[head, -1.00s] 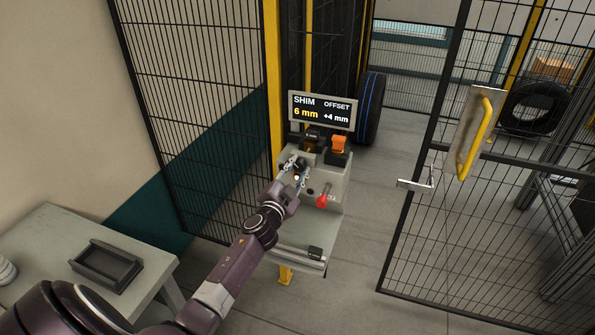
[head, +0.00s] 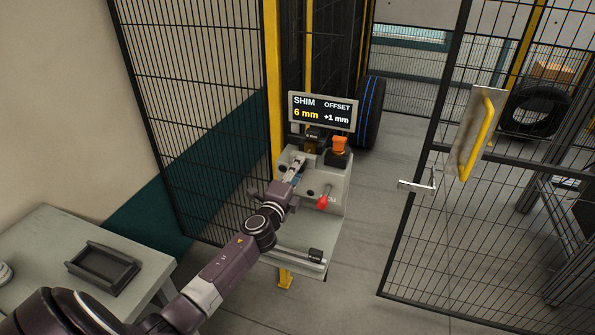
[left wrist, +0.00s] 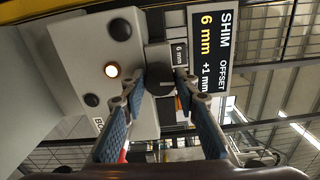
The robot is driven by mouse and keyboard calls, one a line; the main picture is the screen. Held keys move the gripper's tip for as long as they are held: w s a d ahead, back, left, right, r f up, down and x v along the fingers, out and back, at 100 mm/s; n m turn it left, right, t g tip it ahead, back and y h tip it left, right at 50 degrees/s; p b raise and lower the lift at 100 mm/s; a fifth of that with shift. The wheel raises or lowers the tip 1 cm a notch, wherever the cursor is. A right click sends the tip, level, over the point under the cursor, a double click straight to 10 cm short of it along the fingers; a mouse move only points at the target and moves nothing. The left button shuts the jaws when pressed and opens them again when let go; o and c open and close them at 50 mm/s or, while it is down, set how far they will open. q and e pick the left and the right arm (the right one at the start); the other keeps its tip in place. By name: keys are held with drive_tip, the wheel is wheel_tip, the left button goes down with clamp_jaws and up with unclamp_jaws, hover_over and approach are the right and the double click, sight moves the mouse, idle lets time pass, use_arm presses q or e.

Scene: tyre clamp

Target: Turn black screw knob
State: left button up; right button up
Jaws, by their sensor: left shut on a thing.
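The black screw knob (left wrist: 160,82) shows in the left wrist view, on the grey panel between my two fingers. My left gripper (left wrist: 161,90) is shut on it, one fingertip on each side. In the head view my left gripper (head: 297,166) reaches onto the grey control box (head: 336,180) and mostly hides the knob. The display (head: 322,111) above the box reads SHIM 6 mm and OFFSET +1 mm; it also shows sideways in the left wrist view (left wrist: 211,49). My right gripper is in neither view.
On the box are a red-handled lever (head: 323,201) and an orange-topped part (head: 339,145). A lit button (left wrist: 112,71) is beside the knob. Mesh fencing (head: 195,110) stands at left, and a gate with a yellow handle (head: 474,138) at right. A table (head: 50,235) is at lower left.

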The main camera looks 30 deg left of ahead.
use_arm(q)
drive_tip(key=shift+f+m, duration=0.1)
drive_tip(key=shift+m, duration=1)
drive_tip(key=o, duration=1.1)
drive_tip(key=shift+o, duration=0.2)
drive_tip(key=v, duration=1.2)
drive_tip(key=shift+d, duration=0.1)
